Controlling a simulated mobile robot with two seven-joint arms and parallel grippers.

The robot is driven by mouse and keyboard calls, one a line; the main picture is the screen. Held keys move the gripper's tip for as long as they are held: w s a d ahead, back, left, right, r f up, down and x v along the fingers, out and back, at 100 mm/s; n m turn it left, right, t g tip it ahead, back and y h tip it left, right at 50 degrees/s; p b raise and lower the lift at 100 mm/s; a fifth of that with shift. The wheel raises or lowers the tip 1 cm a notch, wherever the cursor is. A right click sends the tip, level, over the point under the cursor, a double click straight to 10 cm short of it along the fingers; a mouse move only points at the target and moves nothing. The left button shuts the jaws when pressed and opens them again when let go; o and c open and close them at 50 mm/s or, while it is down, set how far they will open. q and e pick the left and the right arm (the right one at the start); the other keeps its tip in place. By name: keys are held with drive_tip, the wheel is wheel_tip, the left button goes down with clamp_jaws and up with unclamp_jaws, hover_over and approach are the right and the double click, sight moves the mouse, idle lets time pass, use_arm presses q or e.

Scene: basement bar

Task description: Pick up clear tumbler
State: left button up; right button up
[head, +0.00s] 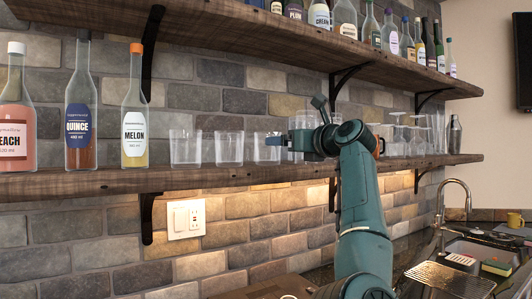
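Clear tumblers stand upright in a row on the lower wooden shelf: one at the left (185,148), one in the middle (229,148) and one farther right (262,153). My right gripper (278,141) is at shelf height, pointing left, its tip overlapping the right edge of the third tumbler in the head view. Whether it touches that glass, and whether its fingers are open or shut, I cannot tell. Glasses behind the gripper and wrist are partly hidden. My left gripper is out of view.
The lower shelf (90,182) also carries bottles labelled Quince (80,125) and Melon (134,130) at left, and stemmed glasses (398,135) and a metal shaker (453,135) at right. An upper shelf (240,32) with bottles hangs above. A sink (480,252) lies lower right.

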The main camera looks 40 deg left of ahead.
sight(268, 149)
use_arm(q)
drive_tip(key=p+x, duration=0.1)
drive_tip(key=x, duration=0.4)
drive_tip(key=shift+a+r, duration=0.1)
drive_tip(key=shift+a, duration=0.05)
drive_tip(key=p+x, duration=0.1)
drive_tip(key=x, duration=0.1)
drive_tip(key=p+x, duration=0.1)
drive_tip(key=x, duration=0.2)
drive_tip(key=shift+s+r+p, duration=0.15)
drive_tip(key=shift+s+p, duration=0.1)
drive_tip(key=shift+p, duration=0.15)
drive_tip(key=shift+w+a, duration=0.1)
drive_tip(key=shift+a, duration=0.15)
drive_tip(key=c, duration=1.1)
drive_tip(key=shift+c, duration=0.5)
use_arm(e)
drive_tip(key=shift+s+d+r+h, duration=0.15)
drive_tip(key=shift+d+r+h, duration=0.3)
drive_tip(key=shift+d, duration=0.25)
